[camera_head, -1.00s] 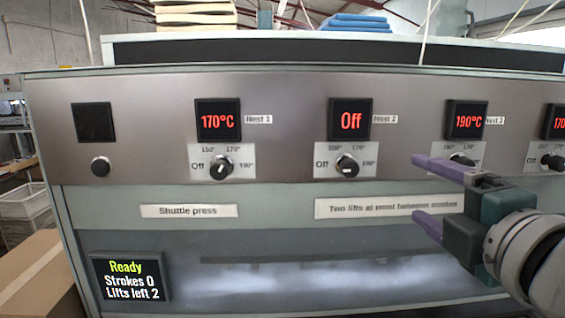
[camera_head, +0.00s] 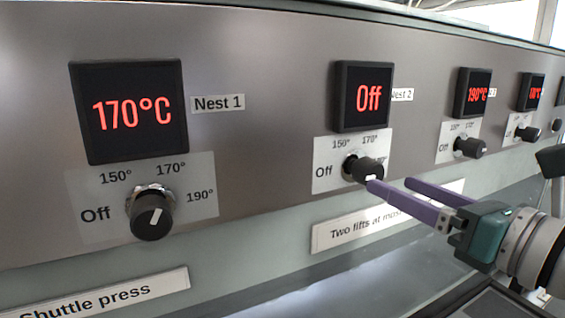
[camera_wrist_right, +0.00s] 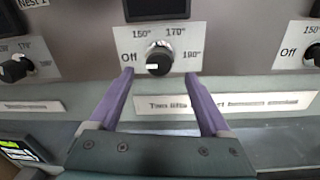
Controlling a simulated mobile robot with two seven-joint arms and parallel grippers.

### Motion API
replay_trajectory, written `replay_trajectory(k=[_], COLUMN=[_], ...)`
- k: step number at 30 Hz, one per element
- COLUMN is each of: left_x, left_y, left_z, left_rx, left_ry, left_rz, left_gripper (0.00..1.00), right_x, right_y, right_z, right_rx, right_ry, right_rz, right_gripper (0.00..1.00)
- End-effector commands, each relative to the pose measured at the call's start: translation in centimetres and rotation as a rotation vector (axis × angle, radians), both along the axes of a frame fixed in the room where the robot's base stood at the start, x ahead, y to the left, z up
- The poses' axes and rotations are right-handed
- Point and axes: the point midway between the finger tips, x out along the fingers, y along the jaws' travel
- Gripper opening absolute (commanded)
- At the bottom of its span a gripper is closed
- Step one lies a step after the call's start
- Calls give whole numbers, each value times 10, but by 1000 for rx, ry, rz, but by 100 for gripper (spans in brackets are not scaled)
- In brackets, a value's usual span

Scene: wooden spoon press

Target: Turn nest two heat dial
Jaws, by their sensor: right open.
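The nest two heat dial (camera_head: 367,170) is a round black knob on a pale scale plate marked Off, 150°, 170° and 190°. The Nest 2 display (camera_head: 363,97) above it reads Off in red. In the right wrist view the dial (camera_wrist_right: 158,60) has its white mark toward the left, on the Off side. My right gripper (camera_head: 391,184) has purple fingers and is open and empty. In the wrist view its fingertips (camera_wrist_right: 158,74) lie on the left and right of the dial, just below it. I cannot tell whether they touch it. My left gripper is not in view.
The Nest 1 dial (camera_head: 151,213) and its 170°C display (camera_head: 129,112) are at the left. The Nest 3 dial (camera_head: 470,147), with its 190°C display (camera_head: 473,93), is right of nest two. A label strip (camera_head: 345,232) lies below the dial.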

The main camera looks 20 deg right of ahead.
Motion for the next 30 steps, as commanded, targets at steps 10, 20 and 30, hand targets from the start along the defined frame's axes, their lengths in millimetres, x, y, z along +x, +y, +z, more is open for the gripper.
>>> replay_trajectory(k=[10,20,30], left_x=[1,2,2], left_y=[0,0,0], left_z=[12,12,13], left_rx=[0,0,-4], left_ry=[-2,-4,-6], left_rz=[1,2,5], left_gripper=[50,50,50], right_x=[50,57,57], right_y=[6,8,7], right_z=[1,0,0], right_rx=[3,2,3], right_ry=[0,0,0], right_rz=[-1,1,0], right_gripper=[82,82,51])
